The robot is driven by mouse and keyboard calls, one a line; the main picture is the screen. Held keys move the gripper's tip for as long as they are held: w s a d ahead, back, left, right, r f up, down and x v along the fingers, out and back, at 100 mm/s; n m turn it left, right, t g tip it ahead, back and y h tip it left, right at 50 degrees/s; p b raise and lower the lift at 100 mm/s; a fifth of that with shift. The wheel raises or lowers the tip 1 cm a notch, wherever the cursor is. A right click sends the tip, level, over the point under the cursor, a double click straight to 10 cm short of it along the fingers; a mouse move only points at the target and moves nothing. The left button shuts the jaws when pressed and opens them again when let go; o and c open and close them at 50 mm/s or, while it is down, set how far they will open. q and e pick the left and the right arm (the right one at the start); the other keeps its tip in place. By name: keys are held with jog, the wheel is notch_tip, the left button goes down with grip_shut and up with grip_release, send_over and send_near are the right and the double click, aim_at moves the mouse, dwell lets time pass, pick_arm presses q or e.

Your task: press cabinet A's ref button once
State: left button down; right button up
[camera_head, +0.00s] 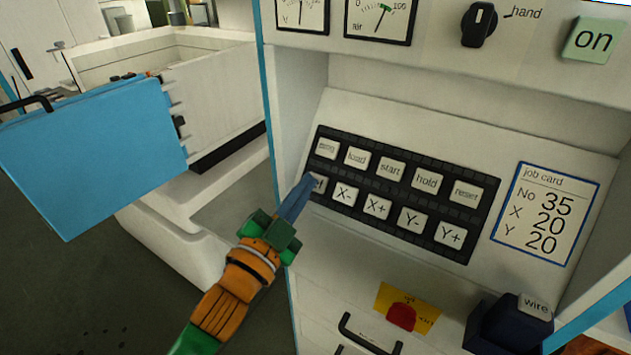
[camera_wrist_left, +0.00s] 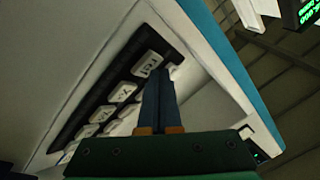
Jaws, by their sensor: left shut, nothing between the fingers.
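The ref button (camera_wrist_left: 148,64) is a pale key at the end of a black keypad in the left wrist view. In the head view it is the leftmost key of the lower row (camera_head: 321,185), mostly hidden behind my fingertips. My left gripper (camera_head: 311,180) is shut and empty, its blue fingers pointing up at this key. In the left wrist view the closed fingertips (camera_wrist_left: 163,70) are right beside the ref key; I cannot tell whether they touch it. My right gripper is not in view.
The X- key (camera_head: 343,195) is close beside the fingertips, with load (camera_head: 357,157) and other keys around. A job card (camera_head: 545,213) is at the right. Below are a red button (camera_head: 401,317) and a drawer handle (camera_head: 368,335). A blue door (camera_head: 90,155) stands open at the left.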

pick_arm(q)
jog(key=shift+w+d+f, duration=0.2)
jog(key=shift+w+f, duration=0.05)
dwell(0.8)
jog(key=shift+r, duration=0.1)
jog(key=shift+s+a+r+p, duration=0.4)
jog(key=shift+s+p, duration=0.1)
jog(key=shift+p, duration=0.05)
jog(key=s+a+r+p, duration=0.1)
jog(key=p, duration=0.1)
jog(key=s+a+r+p, duration=0.1)
jog(key=s+r, duration=0.1)
jog(key=shift+s+a+p, duration=0.15)
jog(key=shift+a+p, duration=0.05)
jog(key=shift+p, duration=0.2)
